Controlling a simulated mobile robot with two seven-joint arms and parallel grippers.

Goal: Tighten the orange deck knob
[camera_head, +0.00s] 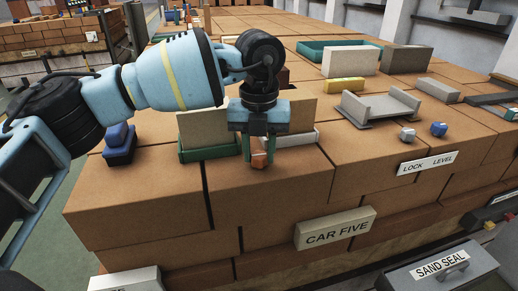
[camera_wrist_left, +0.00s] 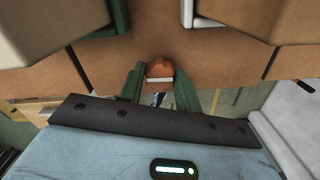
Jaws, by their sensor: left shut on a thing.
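The orange deck knob (camera_head: 259,160) sits near the front edge of the brick deck (camera_head: 300,180). It also shows in the left wrist view (camera_wrist_left: 160,68), where it has a pale strip on its near side. My left gripper (camera_head: 260,155) points down over the knob and is shut on it, one green finger on each side. The fingers also flank the knob in the left wrist view (camera_wrist_left: 160,85). The fingers hide part of the knob's sides. My right gripper does not show.
A grey bracket (camera_head: 380,108), a small grey knob (camera_head: 407,134) and another blue knob (camera_head: 438,129) lie at right. Signs read "CAR FIVE" (camera_head: 335,229) and "LOCK LEVEL" (camera_head: 428,163).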

